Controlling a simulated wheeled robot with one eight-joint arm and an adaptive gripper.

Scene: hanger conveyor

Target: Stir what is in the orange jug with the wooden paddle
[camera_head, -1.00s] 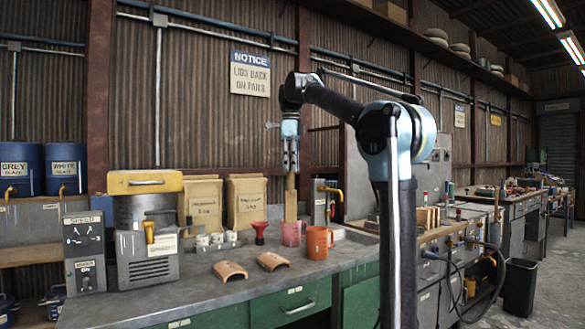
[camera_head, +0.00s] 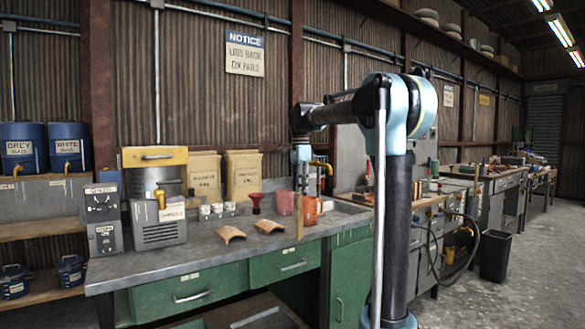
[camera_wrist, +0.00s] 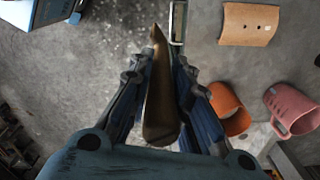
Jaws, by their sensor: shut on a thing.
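My gripper (camera_head: 301,172) is shut on the wooden paddle (camera_head: 299,217), which hangs down roughly upright in the head view. In the wrist view the paddle (camera_wrist: 160,85) lies between the two fingers (camera_wrist: 162,105). The orange jug (camera_head: 313,211) stands on the counter, partly hidden behind the paddle and gripper. The wrist view shows the orange jug (camera_wrist: 232,120) to the right of the paddle, apart from it. The paddle is outside the jug, towards the counter's front side. The jug's contents cannot be made out.
A pink jug (camera_head: 284,203) stands left of the orange one. Two curved clay tiles (camera_head: 230,234) lie on the counter (camera_head: 190,262). A red funnel (camera_head: 256,203), small white cups and paper bags (camera_head: 242,175) stand behind. A grey and yellow machine (camera_head: 155,200) stands left.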

